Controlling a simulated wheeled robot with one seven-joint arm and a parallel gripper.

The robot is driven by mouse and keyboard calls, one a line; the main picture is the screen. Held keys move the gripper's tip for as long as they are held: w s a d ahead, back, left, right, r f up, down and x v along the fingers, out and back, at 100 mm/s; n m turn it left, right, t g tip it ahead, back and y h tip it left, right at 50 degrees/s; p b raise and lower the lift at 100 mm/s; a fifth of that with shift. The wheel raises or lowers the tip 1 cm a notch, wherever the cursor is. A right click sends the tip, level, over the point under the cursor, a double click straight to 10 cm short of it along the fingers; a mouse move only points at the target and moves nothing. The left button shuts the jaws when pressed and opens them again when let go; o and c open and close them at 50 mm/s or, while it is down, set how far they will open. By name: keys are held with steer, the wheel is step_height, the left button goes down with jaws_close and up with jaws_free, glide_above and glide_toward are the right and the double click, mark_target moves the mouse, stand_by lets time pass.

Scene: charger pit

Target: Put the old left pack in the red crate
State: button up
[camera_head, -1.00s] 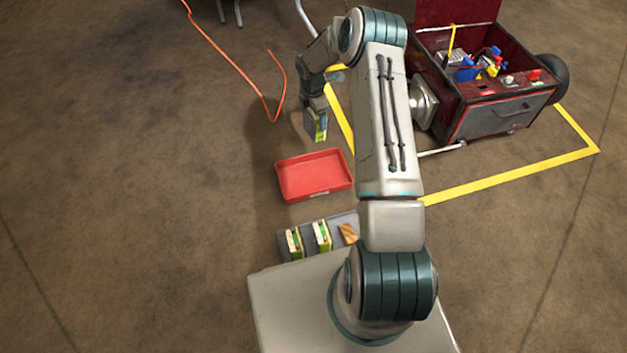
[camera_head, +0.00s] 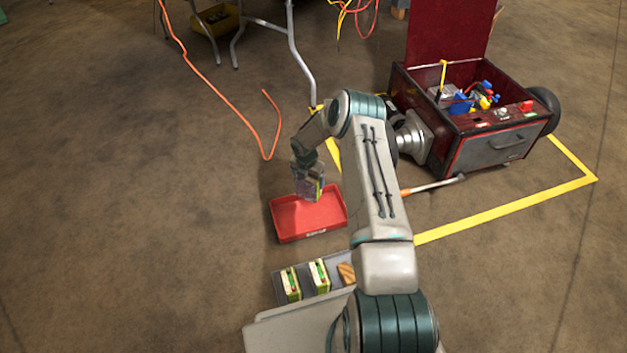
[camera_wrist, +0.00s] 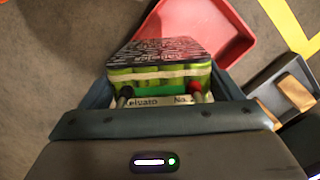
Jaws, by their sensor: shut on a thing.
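My gripper (camera_head: 308,186) is shut on a pack (camera_wrist: 160,70) with a black patterned top, green sides and a pale band. Its label reads roughly "elvaro No.", and a red and a dark terminal face my gripper. The pack also shows in the head view (camera_head: 317,190), hanging at the back edge of the red crate (camera_head: 290,220). The crate looks empty in the part I see. In the wrist view the crate (camera_wrist: 232,38) lies beyond the pack, which hides part of it. The exact height of the pack above the crate cannot be told.
A grey tray (camera_head: 305,283) in front of the crate holds two green packs (camera_head: 290,284) (camera_head: 319,276) and a tan block (camera_head: 346,273). A dark red cart (camera_head: 480,130) with an open lid stands right, inside yellow floor tape. An orange cable (camera_head: 220,92) lies left.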

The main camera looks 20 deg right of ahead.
steer(key=s+a+f+b, duration=0.4)
steer(key=a+f, duration=0.2)
steer(key=f, duration=0.2)
steer(key=shift+b, duration=0.4)
steer(key=shift+f, duration=0.2)
steer(key=o, duration=1.9)
steer(key=shift+f, duration=0.1)
steer(key=r+p, duration=0.1)
steer(key=r, duration=0.3)
steer(key=r+p, duration=0.2)
steer(key=r, duration=0.2)
steer(key=s+a+r+p, duration=0.1)
steer(key=r+p, duration=0.1)
steer(key=r, duration=0.2)
steer(key=shift+s, duration=0.1)
steer(key=shift+r, duration=0.1)
